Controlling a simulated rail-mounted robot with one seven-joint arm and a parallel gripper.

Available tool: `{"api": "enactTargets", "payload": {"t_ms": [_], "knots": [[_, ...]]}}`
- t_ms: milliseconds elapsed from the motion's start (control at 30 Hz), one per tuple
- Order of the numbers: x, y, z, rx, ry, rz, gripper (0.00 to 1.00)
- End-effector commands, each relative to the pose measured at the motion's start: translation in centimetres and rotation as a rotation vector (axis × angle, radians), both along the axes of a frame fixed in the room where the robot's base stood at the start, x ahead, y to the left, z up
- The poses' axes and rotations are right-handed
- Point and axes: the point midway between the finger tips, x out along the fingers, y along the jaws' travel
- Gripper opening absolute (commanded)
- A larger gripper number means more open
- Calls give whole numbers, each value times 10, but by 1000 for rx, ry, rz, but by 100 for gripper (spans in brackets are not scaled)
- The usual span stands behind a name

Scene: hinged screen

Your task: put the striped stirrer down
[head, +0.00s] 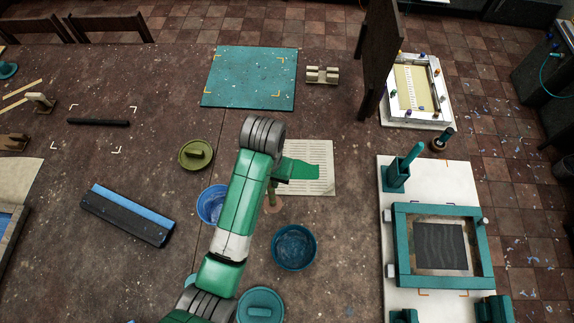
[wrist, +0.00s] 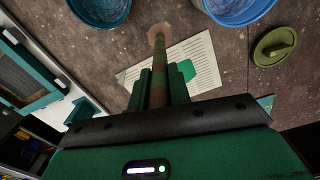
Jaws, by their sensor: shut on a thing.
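The striped stirrer (wrist: 158,62) has green and brown bands and a pale pinkish round end. My gripper (wrist: 161,88) is shut on it, with one finger on each side of the shaft in the wrist view. The round end points away from my gripper, towards the table between two bowls. In the head view the lower part of the stirrer (head: 271,198) shows just right of my arm, which hides much of my gripper. I cannot tell whether the round end touches the table.
A blue bowl (head: 212,205) and a teal bowl (head: 293,247) stand close by on either side. An olive lid (head: 196,154) is to the left. The teal mat (head: 250,78) farther back is empty.

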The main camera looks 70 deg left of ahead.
Motion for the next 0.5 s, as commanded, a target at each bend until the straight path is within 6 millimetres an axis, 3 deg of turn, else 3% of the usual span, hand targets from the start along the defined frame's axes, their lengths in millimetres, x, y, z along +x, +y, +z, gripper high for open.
{"api": "enactTargets", "payload": {"t_ms": [167,500], "knots": [[6,9,0,0,0,2,0],[70,90,-8,2,-1,2,0]]}}
